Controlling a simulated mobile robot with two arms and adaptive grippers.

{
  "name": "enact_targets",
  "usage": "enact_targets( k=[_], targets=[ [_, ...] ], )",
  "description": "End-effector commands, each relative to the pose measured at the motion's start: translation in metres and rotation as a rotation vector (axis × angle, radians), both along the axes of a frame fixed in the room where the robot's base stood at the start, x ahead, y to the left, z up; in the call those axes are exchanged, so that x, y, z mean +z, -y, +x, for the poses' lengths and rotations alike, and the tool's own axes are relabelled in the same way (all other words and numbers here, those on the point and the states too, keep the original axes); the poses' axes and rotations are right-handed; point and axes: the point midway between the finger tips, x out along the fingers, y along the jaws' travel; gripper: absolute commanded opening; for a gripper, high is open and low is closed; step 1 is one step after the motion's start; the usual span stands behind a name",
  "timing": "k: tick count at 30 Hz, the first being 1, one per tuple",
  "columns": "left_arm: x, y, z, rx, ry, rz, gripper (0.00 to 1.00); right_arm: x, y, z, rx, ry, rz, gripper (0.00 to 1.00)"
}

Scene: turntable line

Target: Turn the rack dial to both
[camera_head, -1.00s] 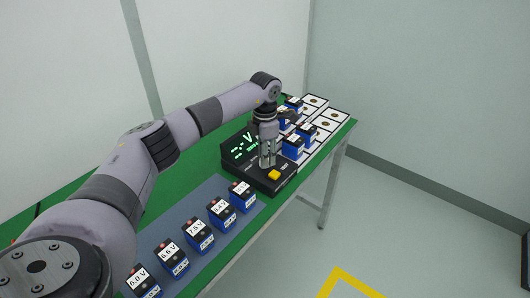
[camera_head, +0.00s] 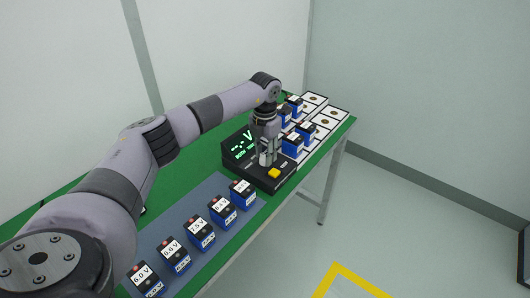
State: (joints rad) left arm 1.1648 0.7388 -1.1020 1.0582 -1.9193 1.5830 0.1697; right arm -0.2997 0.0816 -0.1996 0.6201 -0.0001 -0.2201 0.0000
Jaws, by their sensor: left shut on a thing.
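A black rack tester (camera_head: 283,178) with a green lit display (camera_head: 241,146) and a yellow button (camera_head: 274,173) stands on the green table. The display shows dashes and a V, with a line of small text under it that is too small to read surely. My left gripper (camera_head: 265,160) points down onto the top of the tester, just behind the yellow button. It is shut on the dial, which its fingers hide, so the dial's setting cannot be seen. My right gripper is not in view.
Several blue batteries with voltage labels (camera_head: 222,211) stand in a row on a grey-blue mat (camera_head: 190,205) in front. More blue batteries (camera_head: 292,145) stand by white trays (camera_head: 327,122) behind the tester. The table's right edge is close to the tester.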

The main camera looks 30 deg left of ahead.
Motion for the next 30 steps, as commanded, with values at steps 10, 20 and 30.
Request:
enact_targets(
  k=[10, 20, 30],
  targets=[
    [0.0008, -0.0005, 0.0006, 0.000, 0.003, 0.001, 0.32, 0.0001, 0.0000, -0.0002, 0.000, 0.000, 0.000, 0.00],
    [0.0003, -0.0002, 0.0002, -0.001, 0.001, 0.000, 0.50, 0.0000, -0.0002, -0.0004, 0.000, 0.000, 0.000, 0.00],
    [0.0088, -0.0002, 0.0009, -0.001, 0.003, 0.000, 0.50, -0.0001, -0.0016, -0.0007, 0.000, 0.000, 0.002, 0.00]
  ],
)
